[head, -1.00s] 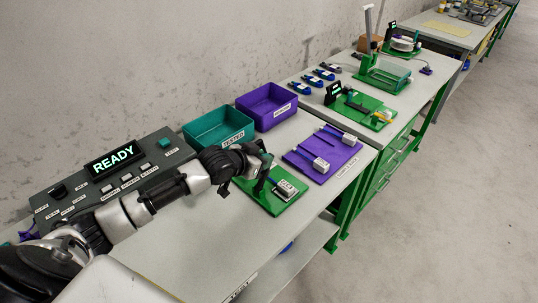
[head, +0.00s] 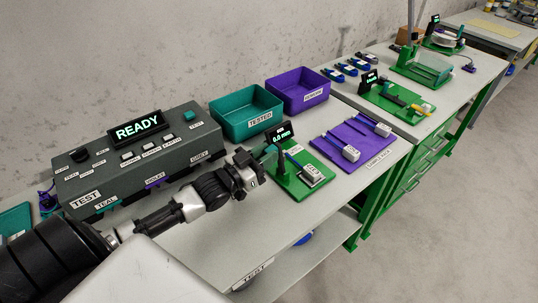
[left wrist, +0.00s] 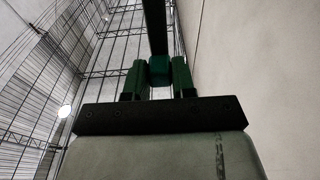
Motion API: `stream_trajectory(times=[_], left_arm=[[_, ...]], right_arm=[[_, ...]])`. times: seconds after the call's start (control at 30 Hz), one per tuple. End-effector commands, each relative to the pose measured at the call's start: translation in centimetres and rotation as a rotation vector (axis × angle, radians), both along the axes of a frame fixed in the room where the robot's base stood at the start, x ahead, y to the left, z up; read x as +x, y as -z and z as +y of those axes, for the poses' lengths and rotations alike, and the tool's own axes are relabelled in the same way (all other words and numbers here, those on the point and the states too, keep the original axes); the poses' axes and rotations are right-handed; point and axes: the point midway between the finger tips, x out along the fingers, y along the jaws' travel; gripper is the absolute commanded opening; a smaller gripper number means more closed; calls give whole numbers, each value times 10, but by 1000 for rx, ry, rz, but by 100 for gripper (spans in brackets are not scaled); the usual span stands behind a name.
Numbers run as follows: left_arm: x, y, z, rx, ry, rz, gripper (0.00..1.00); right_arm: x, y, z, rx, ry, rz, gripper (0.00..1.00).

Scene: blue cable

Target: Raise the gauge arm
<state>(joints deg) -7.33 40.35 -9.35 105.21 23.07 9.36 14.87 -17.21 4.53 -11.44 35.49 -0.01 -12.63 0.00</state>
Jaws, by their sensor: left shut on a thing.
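The green gauge stand (head: 297,184) stands on the bench in the head view, with a dark upright post and a small display (head: 282,134) reading 0.0 mm. A blue cable piece with a white labelled block (head: 311,173) lies on its base. My left gripper (head: 269,151) is at the left side of the post. In the left wrist view its two green fingers are shut on a dark green block, the gauge arm (left wrist: 159,70), with a dark post rising behind it. The exact contact is small in the head view. My right gripper is not in view.
A purple board (head: 352,142) with cable pieces lies right of the gauge. A teal bin (head: 246,129) and a purple bin (head: 298,103) stand behind. A grey test box (head: 137,160) reading READY is at left. The bench front (head: 220,240) is clear.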

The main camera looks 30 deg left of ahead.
Motion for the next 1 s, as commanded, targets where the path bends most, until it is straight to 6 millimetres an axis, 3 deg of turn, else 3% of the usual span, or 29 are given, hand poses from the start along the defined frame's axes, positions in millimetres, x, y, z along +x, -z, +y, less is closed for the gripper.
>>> stream_trajectory(times=[0.47, 0.5, 0.63, 1.0], left_arm=[[-1, -1, 1, -5, 0, -18, 0], [-1, -1, 1, -5, 0, -18, 28], [-1, 0, 1, -6, 0, -16, 48], [-1, -4, 1, -5, 1, -16, 51]], right_arm=[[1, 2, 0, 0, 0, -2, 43], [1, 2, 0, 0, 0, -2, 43], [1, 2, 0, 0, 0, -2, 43], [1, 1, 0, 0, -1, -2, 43]])
